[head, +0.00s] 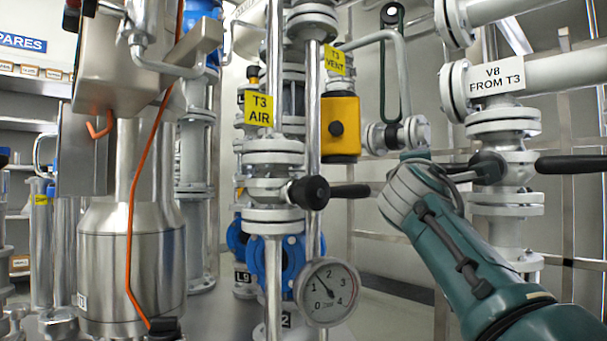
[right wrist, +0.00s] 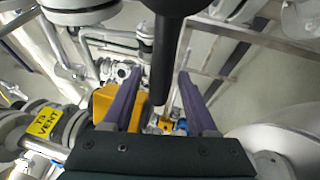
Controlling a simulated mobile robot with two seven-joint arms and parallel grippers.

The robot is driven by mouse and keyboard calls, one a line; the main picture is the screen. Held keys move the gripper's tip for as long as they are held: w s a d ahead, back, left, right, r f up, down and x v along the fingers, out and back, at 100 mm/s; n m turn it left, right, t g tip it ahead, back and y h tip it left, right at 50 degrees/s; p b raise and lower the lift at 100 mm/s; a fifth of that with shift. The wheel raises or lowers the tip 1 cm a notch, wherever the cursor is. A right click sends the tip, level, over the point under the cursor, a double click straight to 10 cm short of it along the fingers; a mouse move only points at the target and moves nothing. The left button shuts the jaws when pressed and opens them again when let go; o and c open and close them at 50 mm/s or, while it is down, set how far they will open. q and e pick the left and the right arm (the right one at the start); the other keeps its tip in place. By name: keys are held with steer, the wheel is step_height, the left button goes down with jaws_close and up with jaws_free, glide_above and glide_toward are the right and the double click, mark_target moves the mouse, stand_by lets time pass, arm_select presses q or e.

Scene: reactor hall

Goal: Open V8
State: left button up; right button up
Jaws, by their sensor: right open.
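V8 is the grey flanged valve (head: 505,199) under the white label "V8 FROM T3" (head: 495,77), at the right of the head view. A rounded black handle end (head: 490,166) shows at its front. My right gripper (head: 468,174) is beside that end; my forearm and wrist partly hide it. In the right wrist view my right gripper (right wrist: 160,75) is open, and a black handle (right wrist: 165,45) reaches down between its two purple fingers. I cannot tell whether the fingers touch it. My left gripper is not in view.
Left of V8 are a yellow box (head: 340,127), the "T3 VENT" tag (head: 335,59), and the T3 AIR valve with a black knob (head: 309,192). A gauge (head: 327,291) hangs below. Another black bar (head: 571,165) sticks out right of V8. Pipes crowd the space.

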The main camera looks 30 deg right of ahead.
jaws_close()
stand_by(0.3)
stand_by(1.1)
